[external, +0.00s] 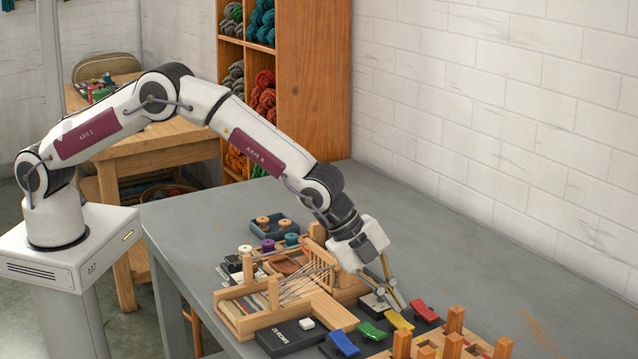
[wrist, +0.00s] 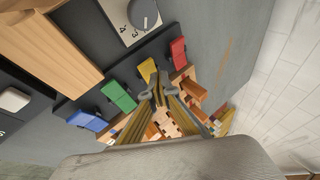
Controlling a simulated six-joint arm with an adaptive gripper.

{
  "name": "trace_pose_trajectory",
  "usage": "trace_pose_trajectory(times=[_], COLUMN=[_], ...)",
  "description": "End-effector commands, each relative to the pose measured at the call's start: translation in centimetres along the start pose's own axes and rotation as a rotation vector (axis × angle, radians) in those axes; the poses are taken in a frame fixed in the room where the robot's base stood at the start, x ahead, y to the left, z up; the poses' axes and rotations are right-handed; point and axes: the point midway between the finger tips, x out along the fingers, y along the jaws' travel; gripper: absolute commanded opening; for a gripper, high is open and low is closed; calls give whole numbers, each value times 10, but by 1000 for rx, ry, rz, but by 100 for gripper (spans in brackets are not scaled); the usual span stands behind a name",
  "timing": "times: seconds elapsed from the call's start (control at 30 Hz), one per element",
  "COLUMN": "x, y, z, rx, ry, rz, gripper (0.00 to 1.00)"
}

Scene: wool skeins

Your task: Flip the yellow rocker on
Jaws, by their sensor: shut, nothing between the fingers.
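The yellow rocker (external: 399,320) is in a row on a dark panel, between the green rocker (external: 372,331) and the red rocker (external: 425,311). A blue rocker (external: 343,343) ends the row. My gripper (external: 397,304) is shut and empty, pointing down close to the yellow rocker. In the wrist view, the fingertips (wrist: 158,92) show right beside the yellow rocker (wrist: 148,71) and seem to overlap its near end. I cannot tell whether they touch it, nor which way the rocker is tipped.
A dial (wrist: 144,14) on a pale plate lies beside the row. Wooden pegs (external: 455,319) on a board stand close on the other side. A wooden loom frame (external: 335,312) and a black box with a white button (external: 306,324) are to the left. The grey table (external: 480,265) is clear behind.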

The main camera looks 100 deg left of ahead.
Motion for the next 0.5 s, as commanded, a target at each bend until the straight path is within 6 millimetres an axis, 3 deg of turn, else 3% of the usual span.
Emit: trace_pose_trajectory(times=[0.5], x=[4], y=[3], z=[3], rx=[0], ry=[0], rz=[0], gripper=[0])
